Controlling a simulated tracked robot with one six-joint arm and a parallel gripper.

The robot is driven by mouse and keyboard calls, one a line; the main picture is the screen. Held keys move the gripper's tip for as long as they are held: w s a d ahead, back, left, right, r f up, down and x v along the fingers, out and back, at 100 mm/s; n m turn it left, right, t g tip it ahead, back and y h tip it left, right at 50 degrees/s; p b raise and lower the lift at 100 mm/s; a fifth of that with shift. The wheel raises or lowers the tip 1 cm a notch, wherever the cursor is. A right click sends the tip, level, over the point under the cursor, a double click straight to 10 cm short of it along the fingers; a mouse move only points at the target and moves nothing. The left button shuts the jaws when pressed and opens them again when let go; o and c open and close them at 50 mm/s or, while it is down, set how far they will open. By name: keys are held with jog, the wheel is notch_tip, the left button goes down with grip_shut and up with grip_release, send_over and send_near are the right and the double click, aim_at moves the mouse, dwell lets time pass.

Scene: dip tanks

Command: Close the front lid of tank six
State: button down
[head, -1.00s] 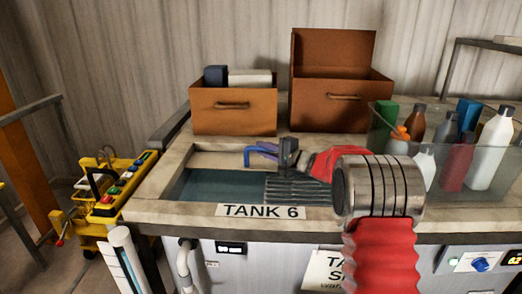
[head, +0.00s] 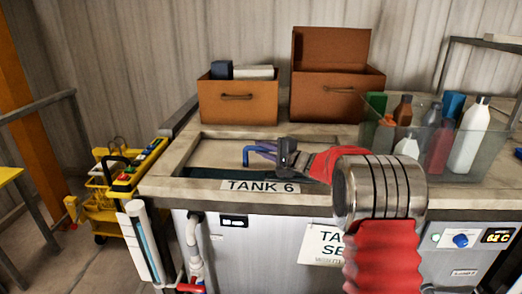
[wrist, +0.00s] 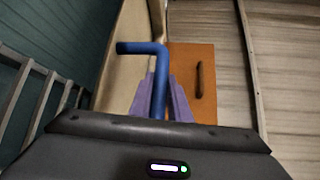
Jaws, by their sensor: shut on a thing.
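Tank six has the label TANK 6 (head: 260,186) on its front rim. Its beige lid panel (head: 215,152) covers most of the opening. A narrow dark strip of liquid (head: 205,173) shows along the front edge. My gripper (head: 268,150) reaches in from the right over the lid. Its purple fingers (wrist: 160,98) are shut on the bent blue handle (wrist: 158,65). In the wrist view the beige panel (wrist: 122,72) lies beside the handle, with teal liquid (wrist: 60,35) to its left. The lid's far right part is hidden behind my arm.
Two orange-brown boxes, the left (head: 238,108) and the right (head: 335,105), stand behind the tank. A clear bin (head: 480,150) of bottles stands on the right. A yellow cart (head: 105,195) stands on the floor at left. A grey rack (wrist: 35,100) shows in the liquid.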

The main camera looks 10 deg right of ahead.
jog(key=shift+s+d+f, duration=0.1)
jog(key=shift+d+f, duration=0.1)
jog(key=shift+f, duration=0.2)
jog(key=c, duration=2.1)
grip_release()
jog(key=o, duration=0.4)
jog(key=shift+r, duration=0.15)
jog(key=shift+o, duration=0.2)
jog(key=shift+a+r, duration=0.1)
jog(key=shift+a, duration=0.05)
